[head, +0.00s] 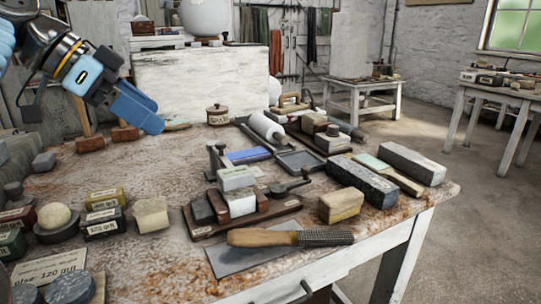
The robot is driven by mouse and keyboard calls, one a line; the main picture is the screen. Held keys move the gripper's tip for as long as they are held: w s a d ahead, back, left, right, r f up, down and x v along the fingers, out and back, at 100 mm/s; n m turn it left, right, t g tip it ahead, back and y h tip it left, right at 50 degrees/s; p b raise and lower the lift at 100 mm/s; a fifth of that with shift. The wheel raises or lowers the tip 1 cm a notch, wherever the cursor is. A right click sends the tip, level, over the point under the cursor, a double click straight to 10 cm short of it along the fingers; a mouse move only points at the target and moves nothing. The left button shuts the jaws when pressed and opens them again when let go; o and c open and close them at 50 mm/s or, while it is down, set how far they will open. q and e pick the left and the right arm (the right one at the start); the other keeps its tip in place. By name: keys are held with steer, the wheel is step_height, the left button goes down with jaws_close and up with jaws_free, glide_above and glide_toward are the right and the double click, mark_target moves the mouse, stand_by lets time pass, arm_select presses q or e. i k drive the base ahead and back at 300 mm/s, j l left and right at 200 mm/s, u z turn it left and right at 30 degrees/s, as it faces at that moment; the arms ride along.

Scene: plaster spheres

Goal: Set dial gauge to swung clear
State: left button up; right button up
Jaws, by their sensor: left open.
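A small fixture (236,180) stands near the middle of the worktable. It has a wooden base with a label, stacked pale and dark blocks and a grey upright post. A dark arm-like part with a rounded end (290,187) lies at its right side; this may be the dial gauge, but its face is too small to make out. My left gripper (150,122) has blue fingers and is at the upper left, above the table's back part. It is open, empty and apart from the fixture. My right gripper is out of view.
A wood-handled rasp (290,237) lies on a metal sheet in front of the fixture. Stone blocks (362,181) stand to its right. Labelled tins (104,222) and a pale ball (54,215) are at left. The table's left middle is fairly clear.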

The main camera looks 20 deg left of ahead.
mark_target(231, 178)
steer(key=k+l, duration=0.25)
steer(key=l, duration=0.15)
steer(key=k+l, duration=0.25)
steer(key=l, duration=0.2)
steer(key=k+l, duration=0.25)
steer(key=l, duration=0.15)
steer(key=k+l, duration=0.25)
steer(key=l, duration=0.15)
